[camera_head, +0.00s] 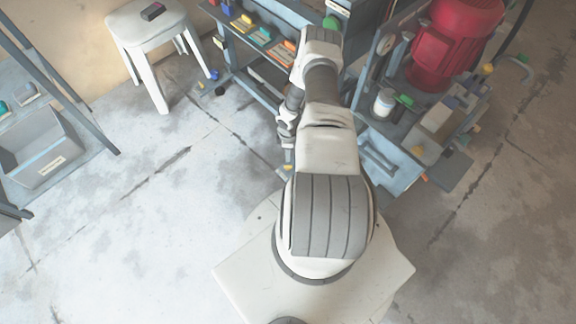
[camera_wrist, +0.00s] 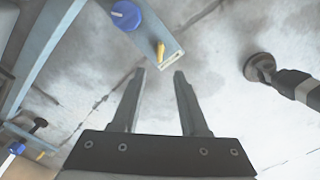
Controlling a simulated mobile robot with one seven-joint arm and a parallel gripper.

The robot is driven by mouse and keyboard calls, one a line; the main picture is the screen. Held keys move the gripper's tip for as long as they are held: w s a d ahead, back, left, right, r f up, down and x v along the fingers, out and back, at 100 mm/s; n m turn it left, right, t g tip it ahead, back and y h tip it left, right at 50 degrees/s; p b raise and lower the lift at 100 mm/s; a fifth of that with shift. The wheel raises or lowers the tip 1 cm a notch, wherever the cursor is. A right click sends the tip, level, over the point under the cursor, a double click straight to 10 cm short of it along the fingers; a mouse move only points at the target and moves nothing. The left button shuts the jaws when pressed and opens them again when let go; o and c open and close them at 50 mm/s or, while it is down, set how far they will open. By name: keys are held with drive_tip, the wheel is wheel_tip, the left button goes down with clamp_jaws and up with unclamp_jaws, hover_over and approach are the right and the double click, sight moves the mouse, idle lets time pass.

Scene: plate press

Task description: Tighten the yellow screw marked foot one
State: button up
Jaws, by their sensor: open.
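A small yellow screw (camera_wrist: 161,52) stands near the end of a grey-blue bar (camera_wrist: 150,38) in the wrist view. A pale label lies beside it, but its text is too small to read. My gripper (camera_wrist: 159,73) is open and empty. Its fingertips point toward the yellow screw, one to each side of it in the picture, with no contact visible. Whether the fingers are level with the screw I cannot tell. In the head view my arm hides part of the bench, and I cannot tell which yellow part there is this screw.
A blue knob (camera_wrist: 126,15) sits close to the yellow screw on the same bar. A dark round foot on a rod (camera_wrist: 262,68) is at right. In the head view are a red motor (camera_head: 453,45), a white stool (camera_head: 148,30), a shelf bin (camera_head: 42,150) and open floor at left.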

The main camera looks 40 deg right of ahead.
sight(288, 167)
wheel_tip(288, 167, down, 10)
drive_tip(key=b, duration=0.4)
drive_tip(key=shift+f, duration=0.2)
clamp_jaws()
